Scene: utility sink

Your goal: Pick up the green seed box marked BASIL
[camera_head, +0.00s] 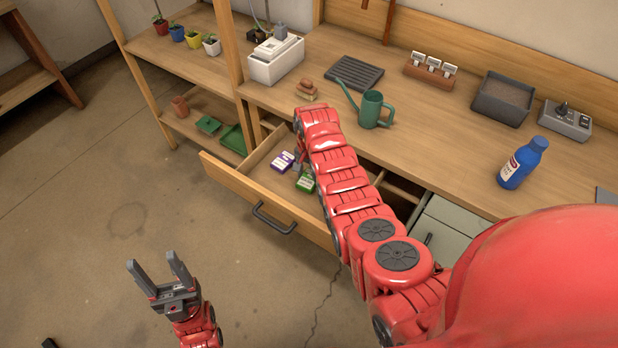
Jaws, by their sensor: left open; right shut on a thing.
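The green seed box (305,184) is in the open wooden drawer (234,182), partly hidden behind my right arm; its lettering is too small to read. My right gripper (299,172) reaches down into the drawer and is shut on the green box. The fingertips are small and partly hidden, and I cannot tell whether the box is lifted clear of the drawer bottom. A purple and white seed box (282,161) lies just to the left of it. My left gripper (157,272) is open and empty, over the floor in front of the drawer.
The workbench above holds a green watering can (372,109), a blue bottle (523,163), a dark soil tray (503,99) and a white bin (275,60). The drawer's front panel and dark handle (273,219) stick out.

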